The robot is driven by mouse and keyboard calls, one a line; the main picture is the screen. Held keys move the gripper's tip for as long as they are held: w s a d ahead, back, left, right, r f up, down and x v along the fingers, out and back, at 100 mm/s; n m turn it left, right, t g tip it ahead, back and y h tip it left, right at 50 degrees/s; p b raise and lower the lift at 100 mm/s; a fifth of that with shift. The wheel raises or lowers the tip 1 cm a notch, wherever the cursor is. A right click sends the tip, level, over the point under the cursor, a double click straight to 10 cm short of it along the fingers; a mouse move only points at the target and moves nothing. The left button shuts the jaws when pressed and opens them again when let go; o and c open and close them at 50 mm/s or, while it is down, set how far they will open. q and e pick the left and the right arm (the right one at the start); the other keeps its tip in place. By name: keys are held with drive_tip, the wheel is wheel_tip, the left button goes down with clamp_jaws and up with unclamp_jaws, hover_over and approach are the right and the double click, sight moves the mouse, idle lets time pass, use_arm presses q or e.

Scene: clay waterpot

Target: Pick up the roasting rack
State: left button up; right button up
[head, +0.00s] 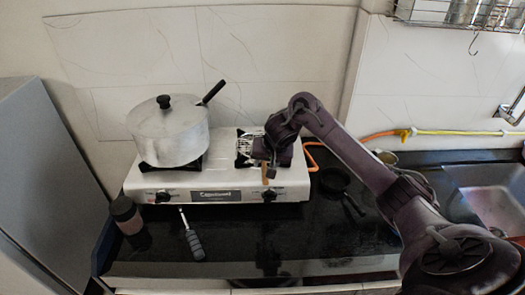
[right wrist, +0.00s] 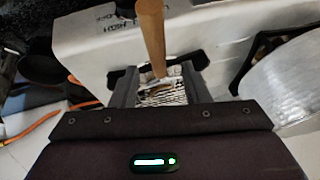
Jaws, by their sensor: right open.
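The roasting rack (head: 243,148), a wire mesh with a wooden handle (head: 265,174), lies on the right burner of the white stove (head: 222,182). The handle points toward the stove's front edge. My right gripper (head: 268,163) is over the rack and hides part of it. In the right wrist view, my right gripper (right wrist: 161,72) is open. The mesh of the roasting rack (right wrist: 163,97) and the base of its wooden handle (right wrist: 151,38) show between the fingers. I cannot tell whether a finger touches it. My left gripper is out of view.
A lidded pot (head: 170,135) stands on the left burner. A small black pan (head: 336,181) is right of the stove, and an orange hose (head: 314,158) runs behind it. A brown jar (head: 126,214) and a grey-handled tool (head: 193,238) are in front. The sink (head: 495,195) is at right.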

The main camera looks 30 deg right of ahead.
sight(265, 166)
drive_tip(key=x, duration=0.4)
drive_tip(key=shift+d, duration=0.1)
drive_tip(key=shift+w+f, duration=0.1)
drive_tip(key=shift+f, duration=0.05)
drive_tip(key=shift+c, duration=0.6)
drive_tip(key=c, duration=0.5)
drive_tip(key=shift+c, duration=1.2)
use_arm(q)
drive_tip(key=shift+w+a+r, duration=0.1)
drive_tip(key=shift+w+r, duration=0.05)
use_arm(e)
clamp_jaws()
